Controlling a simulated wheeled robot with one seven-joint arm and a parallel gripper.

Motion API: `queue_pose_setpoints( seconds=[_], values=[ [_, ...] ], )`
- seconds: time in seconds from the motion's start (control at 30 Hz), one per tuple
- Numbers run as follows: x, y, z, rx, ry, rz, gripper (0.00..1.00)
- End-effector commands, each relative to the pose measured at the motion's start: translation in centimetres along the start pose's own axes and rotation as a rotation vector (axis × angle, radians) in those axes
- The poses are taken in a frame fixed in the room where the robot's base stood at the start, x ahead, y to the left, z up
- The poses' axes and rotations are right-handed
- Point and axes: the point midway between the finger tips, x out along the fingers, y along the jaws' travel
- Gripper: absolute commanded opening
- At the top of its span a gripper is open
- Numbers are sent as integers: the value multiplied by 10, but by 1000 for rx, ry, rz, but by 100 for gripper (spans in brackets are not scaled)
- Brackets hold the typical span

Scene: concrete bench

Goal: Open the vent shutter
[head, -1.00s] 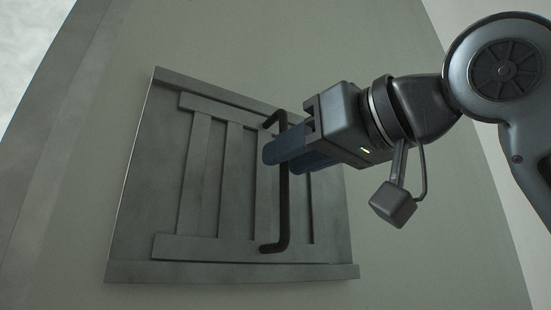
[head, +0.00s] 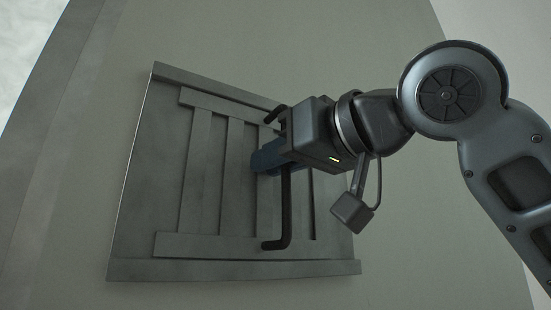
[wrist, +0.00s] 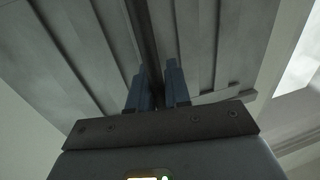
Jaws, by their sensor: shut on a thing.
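The vent shutter (head: 152,170) is a grey slatted panel set on the wall, seen tilted in the head view. A dark bar handle (head: 286,217) stands upright on its right part, bent in at the top and bottom. My gripper (head: 266,158) reaches in from the right and is shut on the upper-middle part of the handle. In the wrist view my two blue fingers (wrist: 157,82) lie either side of the dark handle (wrist: 146,35), with the shutter's slats (wrist: 195,40) behind. The gripped stretch of the handle is partly hidden by the gripper.
A plain grey-green wall (head: 400,240) surrounds the shutter. A pale bright area (head: 25,45) shows at the upper left of the head view. The space below and left of the gripper in front of the panel looks clear.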

Motion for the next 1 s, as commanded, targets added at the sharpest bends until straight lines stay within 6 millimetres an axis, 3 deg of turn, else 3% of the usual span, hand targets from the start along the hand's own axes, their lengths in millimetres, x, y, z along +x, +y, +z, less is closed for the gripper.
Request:
queue_pose_setpoints(
  seconds=[0.47,0.7,0.97,1.0],
  values=[
    [0,0,0,0,0,0,0],
    [-4,19,-1,4,0,2,0],
    [-4,19,0,0,0,0,0],
    [-4,19,0,0,0,0,21]
  ],
)
